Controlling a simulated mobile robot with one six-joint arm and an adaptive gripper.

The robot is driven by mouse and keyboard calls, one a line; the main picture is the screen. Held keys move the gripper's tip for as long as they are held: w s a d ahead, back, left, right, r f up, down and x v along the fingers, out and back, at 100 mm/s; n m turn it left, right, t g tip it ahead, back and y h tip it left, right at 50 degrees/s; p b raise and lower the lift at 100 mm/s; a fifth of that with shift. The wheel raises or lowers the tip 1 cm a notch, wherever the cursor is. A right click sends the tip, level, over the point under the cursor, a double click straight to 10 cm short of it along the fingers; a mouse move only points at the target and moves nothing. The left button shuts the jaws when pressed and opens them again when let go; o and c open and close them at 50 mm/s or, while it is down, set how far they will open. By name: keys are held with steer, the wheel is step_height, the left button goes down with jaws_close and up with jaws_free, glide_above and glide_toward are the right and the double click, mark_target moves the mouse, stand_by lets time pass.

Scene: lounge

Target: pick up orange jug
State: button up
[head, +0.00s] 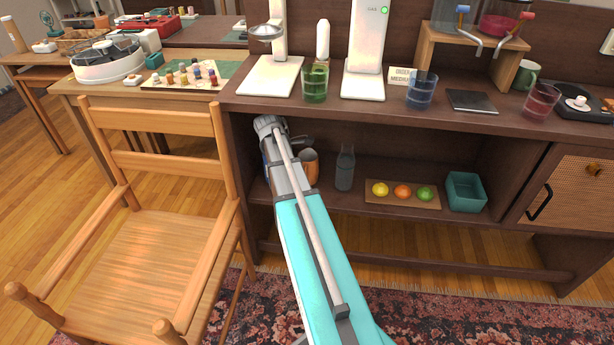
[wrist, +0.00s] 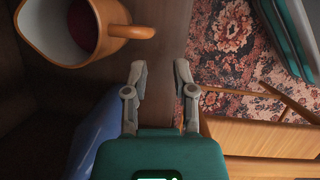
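The orange jug (head: 310,167) stands on the shelf under the dark counter in the head view, partly hidden behind my arm. In the wrist view the jug (wrist: 65,28) is at the top left, its open mouth and handle showing. The handle points right, towards the space ahead of my fingers. My gripper (wrist: 160,75) is open and empty, with a gap between its two fingertips. It is below and to the right of the jug's handle in the wrist view, apart from it. In the head view my gripper (head: 290,140) is at the shelf opening, its fingers partly hidden.
On the shelf, a grey bottle-like container (head: 345,168), a board (head: 376,199) with three fruits and a teal bin (head: 465,192) stand right of the jug. A wooden chair (head: 165,220) is left of my arm. A patterned rug (wrist: 233,45) lies below the shelf edge.

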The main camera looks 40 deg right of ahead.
steer(key=shift+w+d, duration=0.25)
steer(key=shift+d, duration=0.3)
steer(key=shift+d, duration=0.1)
steer(key=shift+b+x, duration=1.05)
steer(key=shift+x, duration=0.1)
steer(key=shift+s+f, duration=0.1)
steer(key=shift+b+x, duration=2.45)
steer(key=shift+x, duration=0.05)
jaws_close()
